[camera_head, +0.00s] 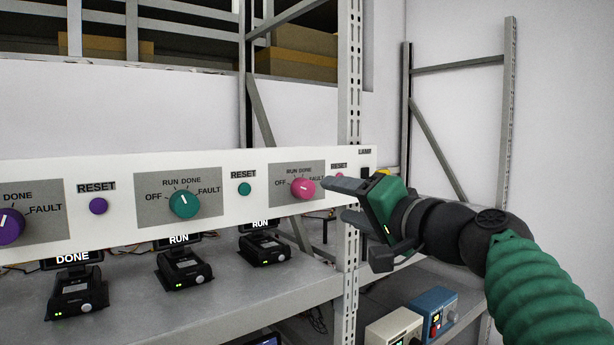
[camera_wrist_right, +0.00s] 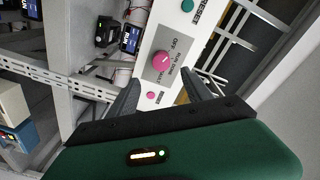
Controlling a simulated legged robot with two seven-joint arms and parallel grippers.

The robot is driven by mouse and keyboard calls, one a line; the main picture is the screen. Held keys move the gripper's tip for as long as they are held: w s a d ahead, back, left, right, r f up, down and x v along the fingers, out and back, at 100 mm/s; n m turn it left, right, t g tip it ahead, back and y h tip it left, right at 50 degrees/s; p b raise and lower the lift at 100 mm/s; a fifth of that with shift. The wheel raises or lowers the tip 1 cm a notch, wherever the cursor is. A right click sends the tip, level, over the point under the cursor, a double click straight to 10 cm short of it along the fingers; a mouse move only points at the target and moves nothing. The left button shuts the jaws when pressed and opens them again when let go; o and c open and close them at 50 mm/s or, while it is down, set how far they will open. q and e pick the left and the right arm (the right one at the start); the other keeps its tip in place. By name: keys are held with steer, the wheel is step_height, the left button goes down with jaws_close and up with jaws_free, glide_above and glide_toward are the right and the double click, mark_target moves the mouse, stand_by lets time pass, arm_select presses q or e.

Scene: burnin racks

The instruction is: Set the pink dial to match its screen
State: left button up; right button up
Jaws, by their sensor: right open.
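The pink dial (camera_head: 303,188) is a round knob on a grey plate at the right of the white panel, with labels OFF, RUN, DONE and FAULT around it. Its white mark is too small to read surely. It also shows in the right wrist view (camera_wrist_right: 162,61), ahead of the fingers. The rightmost screen (camera_head: 260,225), on a black device below the panel, reads RUN. My right gripper (camera_head: 337,200) is open and empty, just right of the pink dial and apart from it; its fingers also show in the wrist view (camera_wrist_right: 160,86). My left gripper is not in view.
A small pink reset button (camera_wrist_right: 151,95) lies near the right fingers. A teal dial (camera_head: 184,204), a teal button (camera_head: 244,189) and a purple dial (camera_head: 8,226) are farther left. A rack post (camera_head: 348,270) stands below the right gripper. Blue and beige boxes (camera_head: 395,327) sit lower right.

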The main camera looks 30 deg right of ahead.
mark_target(307, 192)
steer(key=w+p, duration=0.3)
steer(key=w, duration=0.6)
steer(key=shift+w+a+r+p, duration=0.15)
steer(key=shift+w+p, duration=0.1)
steer(key=shift+p, duration=0.15)
steer(key=shift+w+a, duration=0.1)
steer(key=shift+w, duration=0.3)
steer(key=shift+f, duration=0.2)
steer(key=shift+s, duration=0.15)
steer(key=c, duration=0.4)
jaws_close()
